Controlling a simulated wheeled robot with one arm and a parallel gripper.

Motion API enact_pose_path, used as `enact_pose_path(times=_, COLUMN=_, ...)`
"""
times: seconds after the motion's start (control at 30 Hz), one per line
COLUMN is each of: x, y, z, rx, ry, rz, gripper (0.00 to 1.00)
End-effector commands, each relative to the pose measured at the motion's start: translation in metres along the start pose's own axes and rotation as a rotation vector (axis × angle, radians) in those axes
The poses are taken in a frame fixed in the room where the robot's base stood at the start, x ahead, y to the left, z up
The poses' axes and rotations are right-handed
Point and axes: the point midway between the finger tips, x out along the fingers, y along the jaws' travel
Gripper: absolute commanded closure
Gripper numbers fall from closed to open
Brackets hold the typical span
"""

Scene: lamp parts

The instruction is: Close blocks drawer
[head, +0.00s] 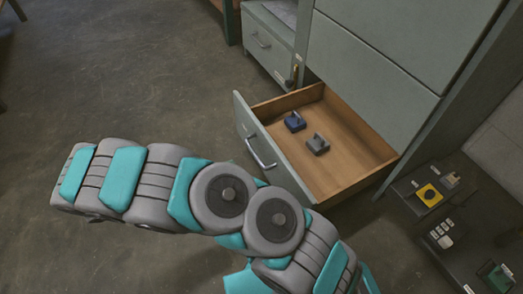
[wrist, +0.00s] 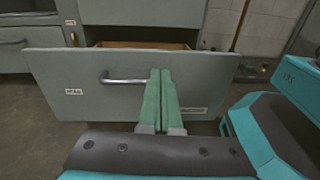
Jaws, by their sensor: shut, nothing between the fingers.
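The open drawer (head: 347,168) is pulled out from the grey cabinet in the head view, with a wooden inside and a grey front. A blue block (head: 294,121) and a grey block (head: 318,144) lie in it. Its metal handle (head: 261,153) also shows in the wrist view (wrist: 125,80), on the wide drawer front (wrist: 60,70). My gripper (wrist: 160,72) is shut and empty, its green fingers in front of the drawer front at the handle's right end. I cannot tell whether they touch it. My gripper is not visible in the head view.
Another closed drawer (head: 266,43) is at the upper left of the cabinet. A dark low surface (head: 440,205) at the right holds a yellow-and-black switch (head: 429,195) and other small parts. The concrete floor (head: 130,80) on the left is clear.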

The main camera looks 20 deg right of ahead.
Motion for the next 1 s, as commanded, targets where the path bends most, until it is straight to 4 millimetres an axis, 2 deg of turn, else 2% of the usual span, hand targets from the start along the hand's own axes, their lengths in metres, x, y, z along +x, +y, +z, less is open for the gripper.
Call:
enact_pose_path(times=0.1, x=-0.011, y=0.001, z=-0.013, rx=-0.032, ry=-0.026, rz=0.047, gripper=1.0)
enact_pose_path(times=0.2, x=-0.014, y=0.002, z=-0.016, rx=-0.041, ry=-0.034, rz=0.063, gripper=1.0)
enact_pose_path(times=0.37, x=-0.002, y=0.003, z=-0.016, rx=-0.041, ry=-0.037, rz=0.064, gripper=1.0)
enact_pose_path(times=0.8, x=0.081, y=0.007, z=-0.013, rx=-0.042, ry=-0.036, rz=0.06, gripper=1.0)
enact_pose_path(times=1.0, x=0.11, y=0.009, z=-0.013, rx=-0.043, ry=-0.034, rz=0.062, gripper=1.0)
